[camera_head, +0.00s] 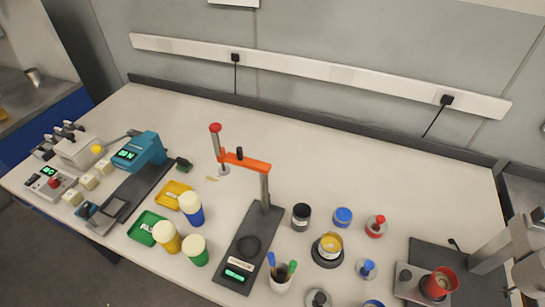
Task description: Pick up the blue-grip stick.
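The blue-grip stick (271,260) stands in a small white cup (281,284) near the front edge of the table, in the lower middle of the view. Only its blue upper end shows; the rest is hidden inside the cup. A green-grip stick (292,267) stands in the same cup, to the right of the blue one. Neither of my grippers can be made out in the head view.
A dark stand with an orange arm (247,163) rises left of the cup. A black jar (301,217), a yellow-topped container (330,246) and blue and red knobbed pieces lie to the right. Yellow, blue and green containers stand left. The table's back is clear.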

